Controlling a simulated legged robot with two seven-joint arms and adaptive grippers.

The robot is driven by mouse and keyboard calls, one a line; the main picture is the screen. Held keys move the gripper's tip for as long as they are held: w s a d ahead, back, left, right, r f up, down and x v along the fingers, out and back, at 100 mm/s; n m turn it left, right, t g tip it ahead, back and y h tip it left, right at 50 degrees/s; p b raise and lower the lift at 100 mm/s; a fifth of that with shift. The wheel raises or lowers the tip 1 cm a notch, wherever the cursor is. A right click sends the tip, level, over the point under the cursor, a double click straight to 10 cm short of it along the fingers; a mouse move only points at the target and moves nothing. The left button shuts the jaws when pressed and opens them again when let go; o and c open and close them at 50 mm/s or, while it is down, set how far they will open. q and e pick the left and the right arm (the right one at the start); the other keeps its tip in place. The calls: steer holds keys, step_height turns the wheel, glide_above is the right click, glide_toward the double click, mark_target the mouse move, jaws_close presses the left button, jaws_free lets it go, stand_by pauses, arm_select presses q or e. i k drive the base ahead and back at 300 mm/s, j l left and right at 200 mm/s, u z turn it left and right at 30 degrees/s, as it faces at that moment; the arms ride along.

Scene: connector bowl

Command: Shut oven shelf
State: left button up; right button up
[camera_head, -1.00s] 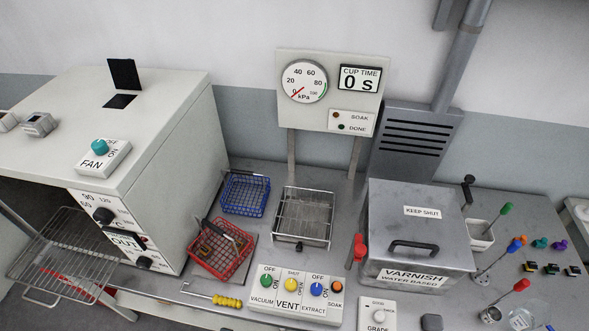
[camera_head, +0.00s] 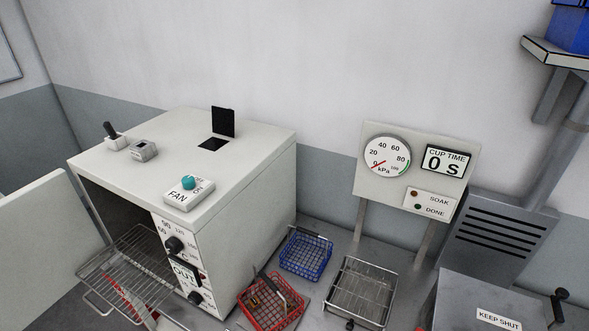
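The oven (camera_head: 250,205) is a pale box at the left, with its dark opening at the front left. Its wire shelf (camera_head: 128,268) sticks out of the opening toward the front, with a wire loop handle at its outer end. The oven door (camera_head: 40,235) stands swung open at the far left. Neither of my grippers shows in the view.
A red wire basket (camera_head: 270,306) and a blue wire basket (camera_head: 306,254) sit right of the oven. A wire rack (camera_head: 360,290) and a metal tank lid (camera_head: 470,305) are farther right. A fan switch box (camera_head: 188,193) is on the oven top.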

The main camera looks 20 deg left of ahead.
mark_target(102, 314)
steer(key=k+j+u, duration=0.1)
steer(key=u, duration=2.15)
